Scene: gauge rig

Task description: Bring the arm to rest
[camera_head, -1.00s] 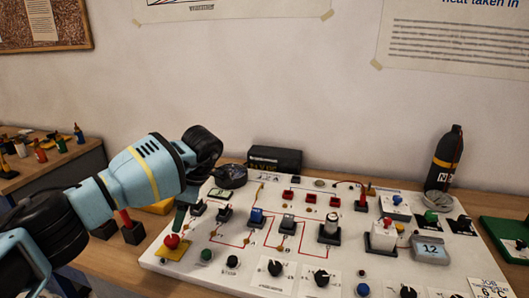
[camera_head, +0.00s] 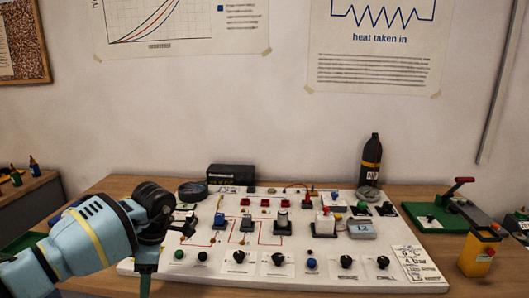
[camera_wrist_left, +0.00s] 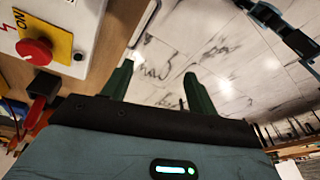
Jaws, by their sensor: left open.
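My left arm comes in from the left in the head view. Its gripper (camera_head: 146,270) hangs at the front left corner of the white gauge panel (camera_head: 400,281), fingers pointing down. In the left wrist view the two green fingers (camera_wrist_left: 160,88) are apart with nothing between them, and the pale marbled floor shows beyond. A red knob (camera_wrist_left: 36,50) on a yellow plate marked ON lies left of the fingers, apart from them. My right gripper is in neither view.
The panel carries several switches, knobs and sockets. A green base with a red-handled lever (camera_head: 440,213) and a yellow box (camera_head: 479,252) stand at the right. The wooden table (camera_head: 110,185) shows around the panel.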

